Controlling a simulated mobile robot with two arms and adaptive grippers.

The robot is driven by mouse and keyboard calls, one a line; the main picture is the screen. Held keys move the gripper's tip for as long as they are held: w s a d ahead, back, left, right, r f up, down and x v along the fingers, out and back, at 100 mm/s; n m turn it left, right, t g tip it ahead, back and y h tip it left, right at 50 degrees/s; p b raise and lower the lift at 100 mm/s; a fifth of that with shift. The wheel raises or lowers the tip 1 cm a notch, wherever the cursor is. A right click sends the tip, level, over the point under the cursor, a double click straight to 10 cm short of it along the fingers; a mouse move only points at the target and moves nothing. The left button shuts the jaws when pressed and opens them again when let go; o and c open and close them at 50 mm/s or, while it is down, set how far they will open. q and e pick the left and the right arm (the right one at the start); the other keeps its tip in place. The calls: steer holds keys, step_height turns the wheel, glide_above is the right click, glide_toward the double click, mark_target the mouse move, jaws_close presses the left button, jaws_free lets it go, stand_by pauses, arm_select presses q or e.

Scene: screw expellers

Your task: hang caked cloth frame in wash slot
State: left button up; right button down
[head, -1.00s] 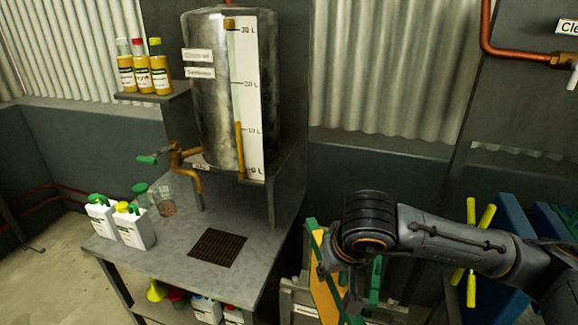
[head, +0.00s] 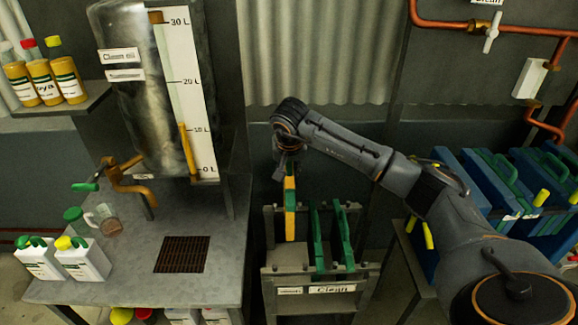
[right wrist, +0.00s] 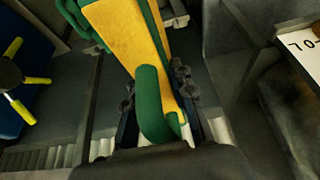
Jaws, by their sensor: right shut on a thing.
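A yellow cloth frame with green edges (head: 290,215) hangs upright from my right gripper (head: 284,170), which is shut on it. In the right wrist view, its yellow face (right wrist: 128,35) extends away from the fingers, and its green handle (right wrist: 152,105) lies between the fingertips (right wrist: 160,112). In the head view, the frame's lower part is within the left side of a grey rack (head: 270,255). I cannot tell whether it rests on the rack. Two green-edged frames (head: 318,245) (head: 344,240) stand in the rack's right part, above a "Clean" label (head: 332,289). The left label (head: 289,291) is unreadable. My left gripper is not in view.
A metal bench (head: 130,278) with a dark grate (head: 182,254), white jugs (head: 85,262) and an oil tank (head: 135,95) stands left. Blue plates with green handles (head: 480,185) and yellow knobs stand right. Copper pipes (head: 440,25) run on the back wall.

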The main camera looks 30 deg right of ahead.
step_height(320, 180, down, 2)
steer(key=shift+w+a+f+b, duration=0.1)
steer(key=shift+b, duration=0.45)
step_height(320, 180, down, 14)
steer(key=b, duration=0.9)
arm_select(q)
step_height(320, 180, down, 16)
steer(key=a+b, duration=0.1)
steer(key=b, duration=0.5)
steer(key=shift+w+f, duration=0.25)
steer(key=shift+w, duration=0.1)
arm_select(e)
step_height(320, 180, down, 8)
steer(key=c, duration=1.1)
jaws_free()
steer(key=shift+o, duration=0.2)
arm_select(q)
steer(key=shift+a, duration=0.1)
